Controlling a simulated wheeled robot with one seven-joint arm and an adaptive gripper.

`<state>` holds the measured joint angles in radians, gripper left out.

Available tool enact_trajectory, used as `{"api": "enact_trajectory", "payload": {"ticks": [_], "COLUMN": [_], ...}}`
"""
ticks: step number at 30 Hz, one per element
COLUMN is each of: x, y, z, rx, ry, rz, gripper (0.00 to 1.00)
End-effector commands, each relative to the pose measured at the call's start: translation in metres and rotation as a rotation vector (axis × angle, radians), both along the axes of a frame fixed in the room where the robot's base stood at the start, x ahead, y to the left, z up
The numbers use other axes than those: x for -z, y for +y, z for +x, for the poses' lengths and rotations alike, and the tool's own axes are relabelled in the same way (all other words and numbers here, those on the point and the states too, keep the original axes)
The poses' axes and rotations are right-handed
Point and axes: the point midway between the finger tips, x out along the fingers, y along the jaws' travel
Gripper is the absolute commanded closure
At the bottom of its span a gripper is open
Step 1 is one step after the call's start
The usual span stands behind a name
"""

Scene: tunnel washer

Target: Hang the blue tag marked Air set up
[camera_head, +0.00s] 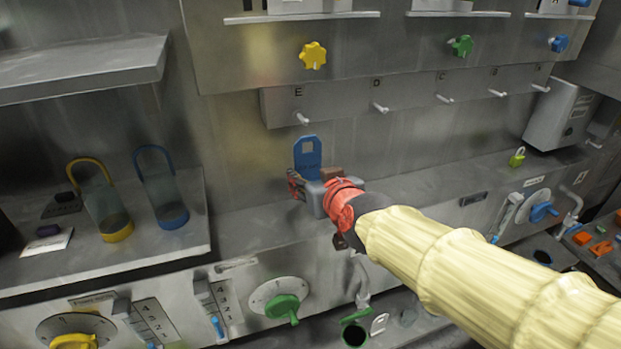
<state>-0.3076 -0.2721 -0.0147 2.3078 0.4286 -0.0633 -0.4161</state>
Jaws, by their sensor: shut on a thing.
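A blue tag (307,155) with a hole near its top stands upright in my gripper (308,185). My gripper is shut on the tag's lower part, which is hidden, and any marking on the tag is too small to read. The tag is in front of the back panel, below and slightly right of the peg (302,119) under the letter E. A rail (345,98) carries this peg and several more in a row to the right, each under a letter. The pegs look bare. The tag looks apart from the peg.
Above the rail are a yellow knob (313,55), a green knob (462,45) and a blue knob (558,44). Yellow-handled (117,232) and blue-handled (173,216) containers stand on the left shelf. The panel between tag and rail is clear.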

Motion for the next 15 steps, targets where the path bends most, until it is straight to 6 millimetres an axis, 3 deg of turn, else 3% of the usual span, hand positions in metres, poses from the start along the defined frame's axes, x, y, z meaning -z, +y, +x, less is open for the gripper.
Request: {"api": "enact_trajectory", "payload": {"ticks": [15], "x": [-0.03], "y": [0.0], "z": [0.0], "rx": [0.0], "ry": [0.001], "rz": [0.001], "gripper": [0.75]}}
